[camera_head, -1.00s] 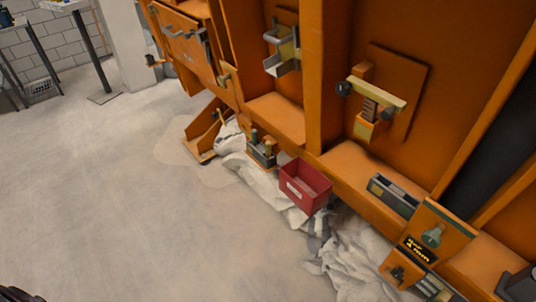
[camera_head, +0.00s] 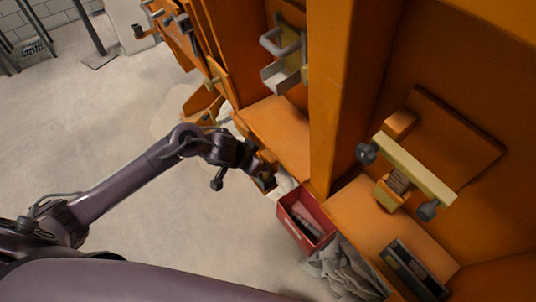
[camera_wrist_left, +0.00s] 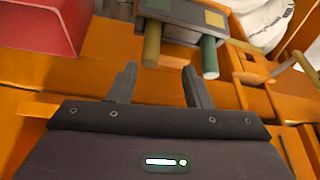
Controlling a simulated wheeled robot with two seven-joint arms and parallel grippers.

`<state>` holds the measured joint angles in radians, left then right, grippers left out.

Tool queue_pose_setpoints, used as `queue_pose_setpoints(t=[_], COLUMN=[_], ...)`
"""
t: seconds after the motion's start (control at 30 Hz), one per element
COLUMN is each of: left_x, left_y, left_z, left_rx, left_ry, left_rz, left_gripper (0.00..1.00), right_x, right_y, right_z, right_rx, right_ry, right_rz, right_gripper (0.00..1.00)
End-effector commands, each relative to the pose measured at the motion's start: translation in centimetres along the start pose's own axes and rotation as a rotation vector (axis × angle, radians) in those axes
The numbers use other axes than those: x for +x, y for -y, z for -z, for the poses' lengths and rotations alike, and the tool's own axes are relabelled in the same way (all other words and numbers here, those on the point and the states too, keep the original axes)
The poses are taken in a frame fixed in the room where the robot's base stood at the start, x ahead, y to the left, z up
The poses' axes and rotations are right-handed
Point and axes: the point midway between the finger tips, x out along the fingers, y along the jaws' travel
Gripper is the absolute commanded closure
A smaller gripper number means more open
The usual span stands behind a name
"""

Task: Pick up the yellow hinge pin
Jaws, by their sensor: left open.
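The yellow hinge pin (camera_wrist_left: 152,43) sticks out of a grey holder block (camera_wrist_left: 185,20) in the left wrist view. A green pin (camera_wrist_left: 210,57) sticks out of the same block to its right. My left gripper (camera_wrist_left: 160,70) is open, with its two fingers pointing toward the block. The yellow pin lies just beyond the gap between the fingertips, and nothing is held. In the head view my left gripper (camera_head: 254,165) reaches the holder's place on the orange frame and hides most of it; the yellow pin cannot be made out there. My right gripper is not in view.
A red bin (camera_head: 312,238) with something dark inside stands close to the gripper; it also shows in the left wrist view (camera_wrist_left: 40,28). An orange post (camera_head: 335,95) rises just behind. Crumpled cloth (camera_head: 345,270) lies below the frame. Open floor (camera_head: 95,145) is at left.

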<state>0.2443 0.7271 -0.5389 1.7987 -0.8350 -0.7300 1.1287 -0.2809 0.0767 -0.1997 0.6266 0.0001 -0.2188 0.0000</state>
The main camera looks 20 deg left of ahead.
Motion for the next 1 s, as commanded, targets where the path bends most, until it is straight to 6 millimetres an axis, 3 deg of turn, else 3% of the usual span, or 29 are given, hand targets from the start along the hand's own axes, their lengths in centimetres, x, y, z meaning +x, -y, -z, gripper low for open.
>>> queue_pose_setpoints(t=[0.37,0.6,0.73,0.9,1.0], left_x=[3.8,7.1,7.5,7.5,7.5], left_y=[-0.5,-0.8,-0.7,-0.7,-0.8], left_z=[-0.5,-0.9,-0.9,-0.9,-0.9], left_rx=[0.001,0.001,0.002,0.002,0.002], left_ry=[0.002,-0.001,-0.001,-0.001,-0.001], left_rz=[-0.001,-0.001,0.001,0.0,0.0], left_gripper=[0.55,0.55,0.55,0.55,0.68], right_x=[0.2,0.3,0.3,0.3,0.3], right_y=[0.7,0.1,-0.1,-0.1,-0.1], right_z=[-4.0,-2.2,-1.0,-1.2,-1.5], right_rx=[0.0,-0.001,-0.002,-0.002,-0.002], right_ry=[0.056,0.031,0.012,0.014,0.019], right_rz=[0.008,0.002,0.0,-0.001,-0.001], right_gripper=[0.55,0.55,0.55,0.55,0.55])
